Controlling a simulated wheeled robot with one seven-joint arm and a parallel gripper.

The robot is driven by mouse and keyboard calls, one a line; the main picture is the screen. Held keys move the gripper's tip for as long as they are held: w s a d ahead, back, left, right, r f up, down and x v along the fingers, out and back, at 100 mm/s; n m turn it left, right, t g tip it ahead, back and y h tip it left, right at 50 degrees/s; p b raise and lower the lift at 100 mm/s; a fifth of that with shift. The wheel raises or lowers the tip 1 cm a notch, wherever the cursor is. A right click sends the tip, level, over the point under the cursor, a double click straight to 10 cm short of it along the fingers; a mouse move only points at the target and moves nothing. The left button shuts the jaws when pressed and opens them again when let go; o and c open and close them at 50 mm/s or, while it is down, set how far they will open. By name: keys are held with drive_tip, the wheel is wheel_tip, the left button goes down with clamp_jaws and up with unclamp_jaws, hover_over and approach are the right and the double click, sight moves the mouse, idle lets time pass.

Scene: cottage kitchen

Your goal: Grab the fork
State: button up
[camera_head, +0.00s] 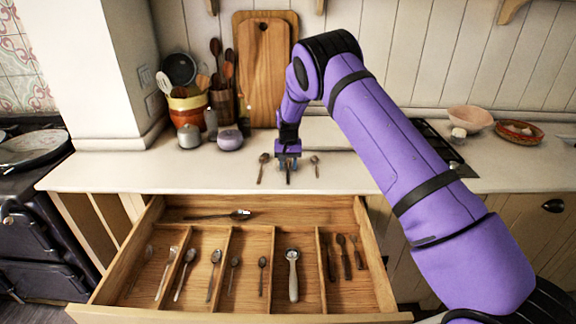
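My gripper (288,164) points down over the front part of the white countertop, above the open drawer. Its fingers look apart, one on each side of a thin dark utensil (289,175) on the counter. Its head is hidden under the gripper, so I cannot tell whether it is the fork. A wooden-looking spoon (263,167) lies just left of the gripper. Another small utensil (315,166) lies just right of it, too small to identify surely. Contact between fingers and the middle utensil cannot be made out.
The open wooden drawer (275,230) below holds several spoons and other utensils in compartments, with a light-handled tool (292,275). A pink bowl (470,118) and basket (519,132) stand right.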

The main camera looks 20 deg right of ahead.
clamp_jaws()
drive_tip(key=shift+r, duration=0.1)
